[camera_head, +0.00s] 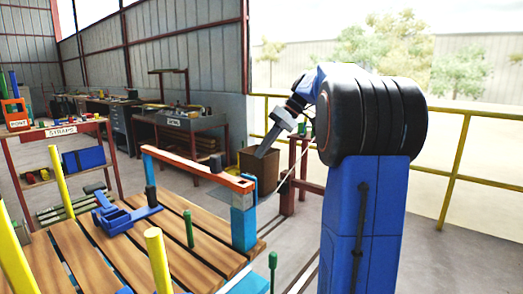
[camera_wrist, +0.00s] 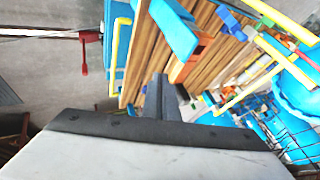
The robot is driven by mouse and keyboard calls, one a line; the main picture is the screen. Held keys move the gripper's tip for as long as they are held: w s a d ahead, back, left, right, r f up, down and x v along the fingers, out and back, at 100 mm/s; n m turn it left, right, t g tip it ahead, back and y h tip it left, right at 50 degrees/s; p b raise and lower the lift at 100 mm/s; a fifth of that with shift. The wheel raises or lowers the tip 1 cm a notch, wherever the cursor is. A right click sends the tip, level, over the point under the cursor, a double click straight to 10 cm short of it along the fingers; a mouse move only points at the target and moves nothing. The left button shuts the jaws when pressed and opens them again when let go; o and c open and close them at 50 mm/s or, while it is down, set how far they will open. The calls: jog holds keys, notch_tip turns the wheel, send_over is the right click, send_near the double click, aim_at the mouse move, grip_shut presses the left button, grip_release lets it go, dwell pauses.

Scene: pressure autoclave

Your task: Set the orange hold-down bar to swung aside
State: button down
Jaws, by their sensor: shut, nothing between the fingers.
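The orange hold-down bar (camera_head: 195,168) spans above the slatted wooden deck (camera_head: 85,258) in the head view. Its right end meets a blue post (camera_head: 243,222), and its left end is over a dark and blue support (camera_head: 150,178). My gripper (camera_head: 262,152) is shut and empty, above and to the right of the bar's right end, apart from it in the picture. In the wrist view my shut fingers (camera_wrist: 160,88) point toward the deck. An orange part (camera_wrist: 186,62), apparently the bar, shows just beyond them, partly hidden beside a blue block (camera_wrist: 175,28).
A blue clamp-like part (camera_head: 125,212) lies on the deck. Green pegs (camera_head: 189,228) and yellow posts (camera_head: 158,260) stand up around it. A brown bin (camera_head: 258,172) is behind my gripper. Yellow railing (camera_head: 458,165) runs at the right. Workbenches line the back.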

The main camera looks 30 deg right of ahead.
jog(key=a+f, duration=0.5)
jog(key=a, duration=0.2)
jog(key=shift+a+f, duration=0.3)
jog(key=shift+a, duration=0.1)
jog(key=shift+w+a, duration=0.1)
